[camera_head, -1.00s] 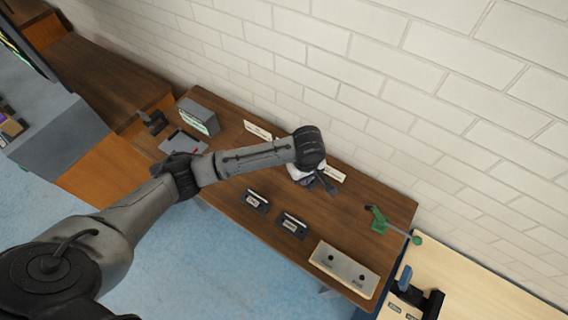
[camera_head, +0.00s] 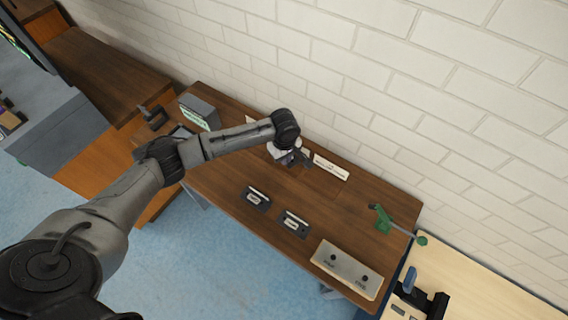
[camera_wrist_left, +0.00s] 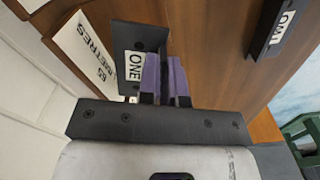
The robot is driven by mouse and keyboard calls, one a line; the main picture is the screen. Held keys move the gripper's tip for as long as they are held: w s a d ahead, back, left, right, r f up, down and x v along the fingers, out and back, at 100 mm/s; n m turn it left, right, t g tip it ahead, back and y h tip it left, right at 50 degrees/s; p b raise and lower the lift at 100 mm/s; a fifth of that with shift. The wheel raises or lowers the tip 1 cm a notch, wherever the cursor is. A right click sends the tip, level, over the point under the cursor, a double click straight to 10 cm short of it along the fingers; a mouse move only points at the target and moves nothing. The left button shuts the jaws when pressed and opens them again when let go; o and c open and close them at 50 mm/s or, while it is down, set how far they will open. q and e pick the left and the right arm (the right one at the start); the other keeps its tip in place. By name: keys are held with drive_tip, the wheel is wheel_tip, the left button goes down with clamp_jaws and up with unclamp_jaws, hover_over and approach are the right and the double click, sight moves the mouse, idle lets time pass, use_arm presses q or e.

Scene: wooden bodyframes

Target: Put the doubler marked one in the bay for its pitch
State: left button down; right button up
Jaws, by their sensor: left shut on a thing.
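My left gripper (camera_head: 297,160) is low over the back of the brown bench, to the left of a white sign strip (camera_head: 331,167). In the left wrist view its purple-padded fingers (camera_wrist_left: 166,82) are shut on the doubler marked ONE (camera_wrist_left: 140,38), a dark plate with a white label. The doubler partly covers a white sign (camera_wrist_left: 84,48) reading "65" and a word ending in "METRES". I cannot tell whether the doubler touches the bench. A dark piece marked TWO (camera_wrist_left: 272,28) is apart at upper right. My right gripper is not in view.
Two dark labelled pieces (camera_head: 257,197) (camera_head: 295,222) are on the bench's front half. A pale two-button panel (camera_head: 346,268) and a green tool (camera_head: 382,218) are to the right. A grey box (camera_head: 200,112) stands at the left. The bench's middle right is clear.

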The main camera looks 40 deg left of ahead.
use_arm(q)
drive_tip(key=shift+f+b, duration=0.5)
drive_tip(key=shift+f, duration=1.6)
drive_tip(key=c, duration=1.7)
unclamp_jaws()
drive_tip(key=shift+f, duration=0.1)
drive_tip(key=o, duration=0.4)
